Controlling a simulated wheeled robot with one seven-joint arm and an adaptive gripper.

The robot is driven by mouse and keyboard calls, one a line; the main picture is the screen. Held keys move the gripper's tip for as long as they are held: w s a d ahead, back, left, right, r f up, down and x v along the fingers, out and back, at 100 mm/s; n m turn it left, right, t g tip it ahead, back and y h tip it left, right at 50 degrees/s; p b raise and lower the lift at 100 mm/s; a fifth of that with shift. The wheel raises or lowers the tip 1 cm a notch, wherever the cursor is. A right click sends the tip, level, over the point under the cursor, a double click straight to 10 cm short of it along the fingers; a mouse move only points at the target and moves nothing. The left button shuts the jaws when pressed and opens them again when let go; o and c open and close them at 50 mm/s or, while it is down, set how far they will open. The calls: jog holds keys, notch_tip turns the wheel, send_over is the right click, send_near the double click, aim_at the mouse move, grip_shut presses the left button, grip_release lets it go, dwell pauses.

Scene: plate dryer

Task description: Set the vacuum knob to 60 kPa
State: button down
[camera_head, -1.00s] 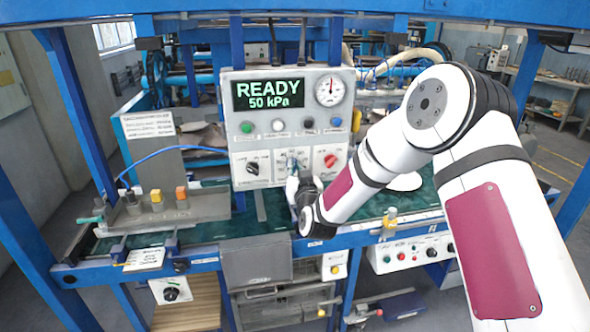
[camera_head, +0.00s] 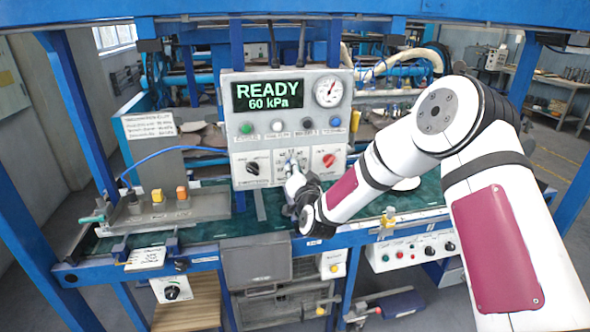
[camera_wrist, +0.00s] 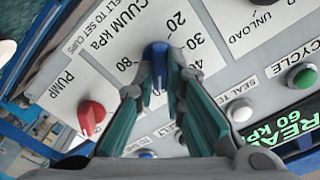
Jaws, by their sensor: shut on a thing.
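The control box (camera_head: 240,130) has a display (camera_head: 268,96) that reads "READY 60 kPa" in green. The blue vacuum knob (camera_wrist: 157,52) sits on a white plate (camera_wrist: 205,25) marked "VACUUM kPa", with 20, 30, 40 and 80 legible around it. My gripper (camera_wrist: 158,85) is shut on this knob, with one teal-padded finger on each side. The head view shows my gripper (camera_head: 292,168) at the middle plate of the box, where it covers the knob. The knob's pointer position is hard to read behind the fingers.
The red pump knob (camera_head: 328,160) is close on the right, and a black knob (camera_head: 253,167) on the left. A row of buttons (camera_head: 278,125) and a round gauge (camera_head: 328,91) are above. A metal fixture (camera_head: 165,205) stands at the left.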

dwell(0.5)
jog(key=c, duration=1.7)
grip_release()
jog(key=shift+o, duration=0.2)
jog(key=v, duration=1.2)
